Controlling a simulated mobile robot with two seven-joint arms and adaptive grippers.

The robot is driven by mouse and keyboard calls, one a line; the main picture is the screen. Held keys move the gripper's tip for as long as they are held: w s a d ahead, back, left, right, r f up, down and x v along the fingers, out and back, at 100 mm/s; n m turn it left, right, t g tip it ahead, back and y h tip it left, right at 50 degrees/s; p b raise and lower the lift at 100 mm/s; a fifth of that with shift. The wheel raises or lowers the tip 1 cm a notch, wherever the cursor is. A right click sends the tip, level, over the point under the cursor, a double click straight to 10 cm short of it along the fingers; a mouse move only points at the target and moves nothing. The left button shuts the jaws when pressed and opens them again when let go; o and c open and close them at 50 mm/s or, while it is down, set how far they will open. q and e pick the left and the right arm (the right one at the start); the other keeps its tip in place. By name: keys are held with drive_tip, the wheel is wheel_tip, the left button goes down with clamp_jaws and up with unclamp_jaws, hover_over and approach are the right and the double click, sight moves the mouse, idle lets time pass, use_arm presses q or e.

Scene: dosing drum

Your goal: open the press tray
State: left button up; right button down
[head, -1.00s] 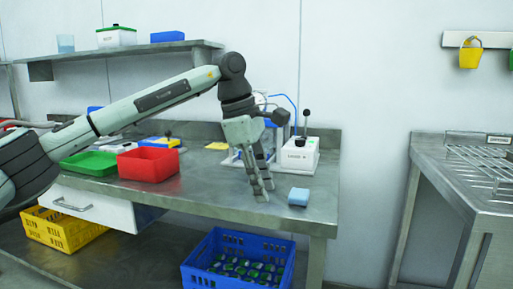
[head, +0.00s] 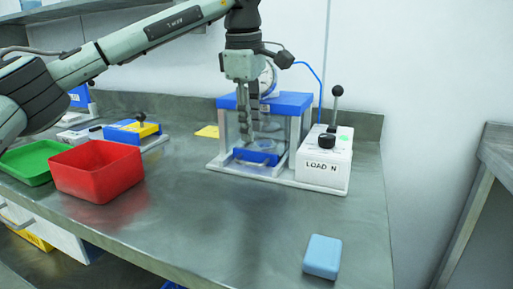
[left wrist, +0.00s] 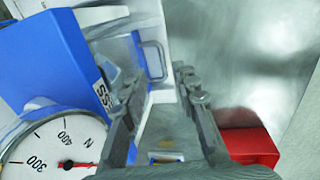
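The press (head: 292,103) stands on the bench with a blue top, a dial gauge (head: 266,78) and a white base. A blue tray (head: 257,156) shows low in its front, partly behind my fingers. My left gripper (head: 250,138) points down in front of the press, its two fingers apart and nothing seen between them. The gauge (left wrist: 50,150) shows there too. My right gripper is out of view.
A white control box (head: 325,158) with a black lever stands right of the press. A light blue block (head: 322,257) lies near the front edge. A red bin (head: 97,172) and green tray (head: 33,162) are at the left. The bench middle is clear.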

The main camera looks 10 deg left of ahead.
sight(253, 164)
use_arm(q)
drive_tip(key=f, duration=0.5)
drive_tip(key=w+f, duration=0.1)
drive_tip(key=f, duration=0.1)
drive_tip(key=shift+d+f, duration=0.1)
drive_tip(key=shift+f, duration=0.1)
clamp_jaws()
idle(0.4)
